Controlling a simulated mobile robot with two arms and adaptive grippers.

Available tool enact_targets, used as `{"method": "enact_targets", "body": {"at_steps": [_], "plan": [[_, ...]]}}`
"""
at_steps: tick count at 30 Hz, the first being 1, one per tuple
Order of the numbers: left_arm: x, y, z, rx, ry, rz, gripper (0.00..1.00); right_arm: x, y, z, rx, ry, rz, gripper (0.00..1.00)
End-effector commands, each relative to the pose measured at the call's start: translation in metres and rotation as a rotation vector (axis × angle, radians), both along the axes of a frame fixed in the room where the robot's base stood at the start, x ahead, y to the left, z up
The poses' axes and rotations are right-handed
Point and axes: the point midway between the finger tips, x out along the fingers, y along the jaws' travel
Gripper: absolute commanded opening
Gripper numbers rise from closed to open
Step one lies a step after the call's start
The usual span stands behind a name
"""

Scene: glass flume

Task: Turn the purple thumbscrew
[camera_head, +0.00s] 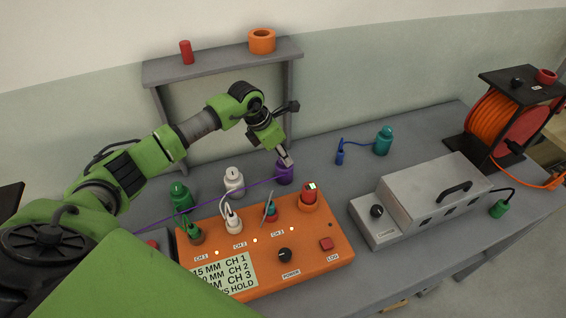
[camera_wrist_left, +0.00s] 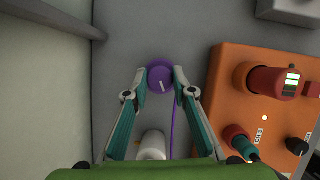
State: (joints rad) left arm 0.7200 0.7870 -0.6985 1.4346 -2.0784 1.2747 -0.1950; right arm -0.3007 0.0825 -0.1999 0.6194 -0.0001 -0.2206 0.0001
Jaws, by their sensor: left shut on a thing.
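The purple thumbscrew (camera_wrist_left: 158,76) is a round knob with a white line on its top, seen from above in the left wrist view. In the head view it tops a purple cylinder (camera_head: 285,174) behind the orange box, with a purple cord running left from it. My left gripper (camera_head: 287,161) reaches down to it from above. In the left wrist view its fingertips (camera_wrist_left: 160,76) are shut on the thumbscrew, one on each side. In the head view the gripper hides part of the knob. My right gripper is not in view.
The orange box (camera_head: 335,250) with plugs, a dial and a red button stands in front. White (camera_head: 234,180) and green (camera_head: 181,195) cylinders stand to the left, a teal one (camera_head: 383,141) to the right. A grey shelf (camera_head: 220,60) is behind. A grey charger box (camera_head: 420,195) stands right.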

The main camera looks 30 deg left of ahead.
Motion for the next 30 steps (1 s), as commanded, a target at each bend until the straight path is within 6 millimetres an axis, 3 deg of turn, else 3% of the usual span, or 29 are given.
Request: {"method": "enact_targets", "body": {"at_steps": [1, 3, 12, 30], "plan": [[0.002, 0.002, -0.006, 0.001, -0.004, -0.037, 0.03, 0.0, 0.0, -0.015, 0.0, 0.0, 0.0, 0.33], [0.002, 0.002, -0.005, 0.001, -0.004, -0.092, 0.03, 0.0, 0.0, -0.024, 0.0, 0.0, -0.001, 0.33], [0.003, 0.002, -0.003, 0.0, -0.004, -0.278, 0.03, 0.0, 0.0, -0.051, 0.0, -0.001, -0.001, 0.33], [0.002, 0.002, 0.001, 0.001, -0.002, -0.37, 0.03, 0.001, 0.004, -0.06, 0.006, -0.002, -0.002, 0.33]]}}
